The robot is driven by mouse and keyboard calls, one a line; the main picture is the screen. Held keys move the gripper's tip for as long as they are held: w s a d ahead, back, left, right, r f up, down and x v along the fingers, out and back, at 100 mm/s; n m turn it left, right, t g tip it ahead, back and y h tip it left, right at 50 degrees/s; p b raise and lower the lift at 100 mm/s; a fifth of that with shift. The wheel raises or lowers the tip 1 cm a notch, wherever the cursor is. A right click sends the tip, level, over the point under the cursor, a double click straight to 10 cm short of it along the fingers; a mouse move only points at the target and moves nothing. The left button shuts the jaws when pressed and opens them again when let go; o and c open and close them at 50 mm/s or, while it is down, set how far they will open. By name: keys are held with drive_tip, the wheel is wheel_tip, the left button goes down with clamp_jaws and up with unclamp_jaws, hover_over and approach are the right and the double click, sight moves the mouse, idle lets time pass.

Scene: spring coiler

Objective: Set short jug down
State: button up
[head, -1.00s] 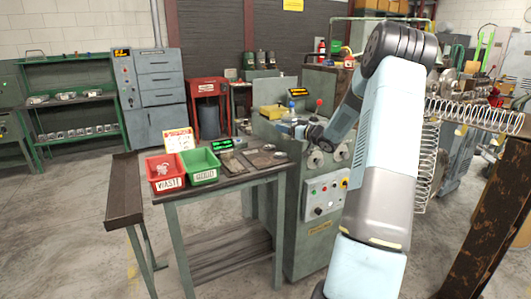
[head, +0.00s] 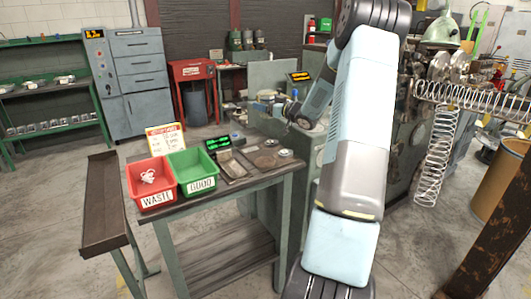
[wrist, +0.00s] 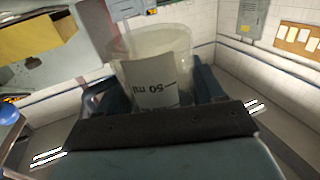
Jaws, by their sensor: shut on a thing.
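The short jug (wrist: 155,58) is a clear, slightly cloudy vessel with a pale label marked 50 ml. In the wrist view it stands between the dark fingers of my gripper (wrist: 150,92), which is shut on it. Its lower part is hidden behind the gripper body. In the head view my gripper (head: 276,107) is at the end of my outstretched arm, beyond the bench's back right corner and beside the green machine. The jug is too small and covered there to make out clearly.
The bench (head: 215,203) carries a red WASTE bin (head: 157,201), a green GOOD bin (head: 202,186), a sign (head: 166,139), a scale with green display (head: 224,143) and dark flat plates (head: 264,160). Hanging springs (head: 436,160) are at right. A blue round thing (wrist: 8,112) shows in the wrist view.

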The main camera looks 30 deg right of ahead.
drive_tip(key=s+a, duration=0.4)
drive_tip(key=s, duration=0.9)
drive_tip(key=s+a, duration=0.5)
drive_tip(key=s, duration=0.8)
hover_over(270, 159)
drive_tip(key=s, duration=0.2)
drive_tip(key=shift+h, duration=0.3)
drive_tip(key=f, duration=0.8)
drive_tip(key=shift+w+a+f, duration=0.2)
drive_tip(key=shift+w+f, duration=0.05)
drive_tip(key=shift+f, duration=0.05)
drive_tip(key=shift+w+d+f, duration=0.15)
drive_tip(key=shift+w+f, duration=0.4)
drive_tip(key=shift+f, duration=1.65)
